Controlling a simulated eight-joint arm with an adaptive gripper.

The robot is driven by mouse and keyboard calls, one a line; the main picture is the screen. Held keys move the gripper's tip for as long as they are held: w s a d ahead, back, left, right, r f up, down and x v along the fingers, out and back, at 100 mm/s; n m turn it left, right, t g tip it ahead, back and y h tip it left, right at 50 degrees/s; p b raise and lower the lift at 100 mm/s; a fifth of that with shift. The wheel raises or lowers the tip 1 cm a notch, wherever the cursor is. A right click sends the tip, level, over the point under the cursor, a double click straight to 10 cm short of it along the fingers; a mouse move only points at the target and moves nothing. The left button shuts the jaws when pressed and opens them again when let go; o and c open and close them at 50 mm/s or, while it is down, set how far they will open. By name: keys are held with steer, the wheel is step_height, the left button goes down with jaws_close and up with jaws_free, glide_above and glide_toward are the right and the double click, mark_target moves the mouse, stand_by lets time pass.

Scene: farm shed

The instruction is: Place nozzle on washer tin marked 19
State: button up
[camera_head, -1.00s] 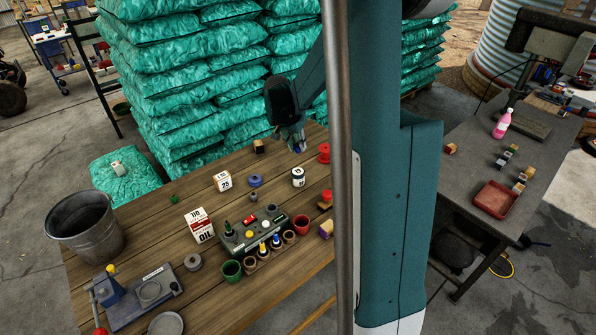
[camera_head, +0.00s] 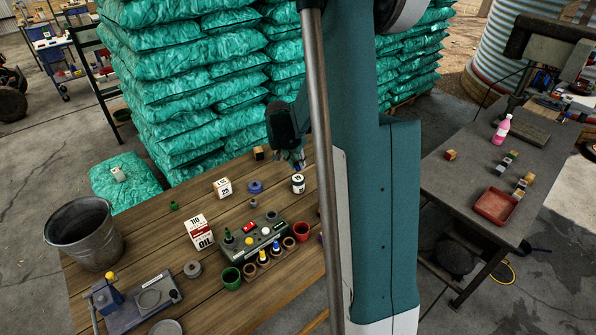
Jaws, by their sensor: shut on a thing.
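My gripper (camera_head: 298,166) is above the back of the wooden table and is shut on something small. The held thing is mostly hidden by the fingers and too small to make out clearly; I cannot confirm from its shape that it is the nozzle. A small white round tin with a dark top (camera_head: 298,185) stands upright on the table just below my fingertips. Its number is too small to read surely, but it looks like 19. A small gap seems to show between the fingertips and the tin.
Stacked green sacks (camera_head: 185,80) rise behind the table. My arm hides the table's right side.

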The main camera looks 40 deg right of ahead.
mark_target(297, 168)
steer(key=shift+f, duration=0.15)
steer(key=shift+f, duration=2.05)
steer(key=shift+f, duration=0.15)
steer(key=o, duration=0.8)
steer(key=shift+c, duration=0.2)
steer(key=shift+r, duration=0.2)
steer(key=v, duration=1.2)
steer(key=shift+a, duration=0.1)
